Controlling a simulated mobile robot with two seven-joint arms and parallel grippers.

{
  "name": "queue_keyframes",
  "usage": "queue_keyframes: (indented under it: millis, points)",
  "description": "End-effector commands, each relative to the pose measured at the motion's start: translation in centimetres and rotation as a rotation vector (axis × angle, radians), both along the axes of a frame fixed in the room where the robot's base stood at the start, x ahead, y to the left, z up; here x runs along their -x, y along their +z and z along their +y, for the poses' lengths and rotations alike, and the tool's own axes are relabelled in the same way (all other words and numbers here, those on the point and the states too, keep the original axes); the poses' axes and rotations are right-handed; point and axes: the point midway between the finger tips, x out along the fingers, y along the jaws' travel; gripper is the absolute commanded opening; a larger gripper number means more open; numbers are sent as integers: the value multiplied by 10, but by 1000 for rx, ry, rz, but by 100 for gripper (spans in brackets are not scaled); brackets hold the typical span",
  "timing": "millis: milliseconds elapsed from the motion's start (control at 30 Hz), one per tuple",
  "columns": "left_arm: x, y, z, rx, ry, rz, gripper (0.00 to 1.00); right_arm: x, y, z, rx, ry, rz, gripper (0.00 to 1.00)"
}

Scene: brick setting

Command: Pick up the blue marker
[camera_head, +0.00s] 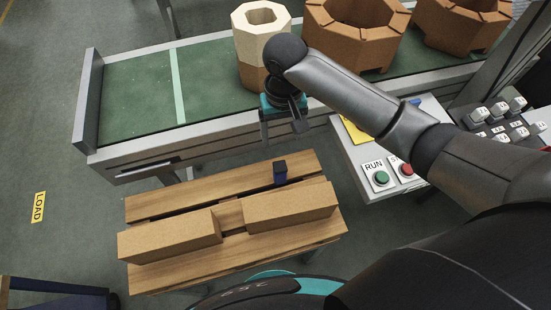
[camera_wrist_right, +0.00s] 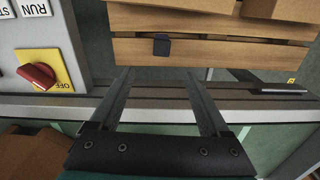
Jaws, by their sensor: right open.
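The blue marker (camera_head: 281,174) is a small dark blue piece with a blackish top. It appears to stand on the rear slats of the wooden pallet, near two tan bricks. In the right wrist view the marker (camera_wrist_right: 161,46) shows as a small dark block beyond the fingertips, roughly in line with the gap between them. My right gripper (camera_head: 284,132) hangs above and behind the marker, near the conveyor's front edge. Its fingers (camera_wrist_right: 158,76) are apart with nothing between them. My left gripper is not in view.
The wooden pallet (camera_head: 160,206) carries two long tan bricks (camera_head: 170,238). Behind is a green conveyor (camera_head: 130,95) with a metal rail and octagonal blocks (camera_head: 350,35). A control panel with RUN button (camera_head: 381,179) stands right of the pallet. Floor to the left is clear.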

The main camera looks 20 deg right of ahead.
Motion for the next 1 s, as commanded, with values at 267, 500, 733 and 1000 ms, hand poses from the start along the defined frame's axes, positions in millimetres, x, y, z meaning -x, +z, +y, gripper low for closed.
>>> queue_keyframes:
  millis: [267,500,733,1000]
  points:
    - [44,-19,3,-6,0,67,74,1,-54,-1,3,-2,5,80]
    - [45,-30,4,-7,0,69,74,0,-92,0,1,0,2,80]
    - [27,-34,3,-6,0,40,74,0,-108,1,0,0,1,80]
    - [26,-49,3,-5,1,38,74,0,-147,3,2,0,1,80]
